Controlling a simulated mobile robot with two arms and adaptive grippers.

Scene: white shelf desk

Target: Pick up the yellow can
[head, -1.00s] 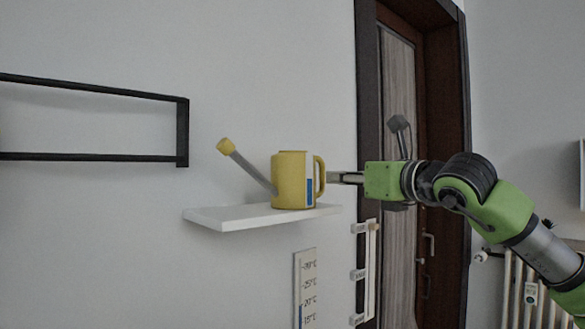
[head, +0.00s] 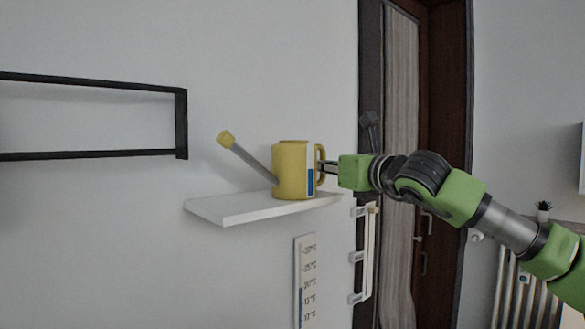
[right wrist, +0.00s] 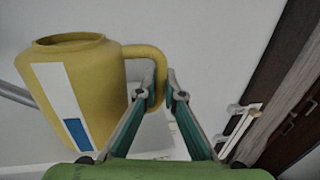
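The yellow can (head: 291,170) is a watering can with a grey spout, a yellow tip and a white and blue label. It stands upright on a small white wall shelf (head: 235,208), its handle facing right. My right gripper (head: 323,167) reaches in from the right at the handle. In the right wrist view, the can (right wrist: 75,85) is at the left and its handle (right wrist: 158,78) lies between my right gripper's fingers (right wrist: 162,92). The fingers are apart, with a gap visible on the right side of the handle. My left gripper is not in view.
A black wall frame (head: 181,125) is at the left. A thermometer-like scale (head: 306,280) hangs below the shelf. A white rack (head: 366,255), a dark door frame (head: 370,80) and a radiator (head: 515,285) are to the right.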

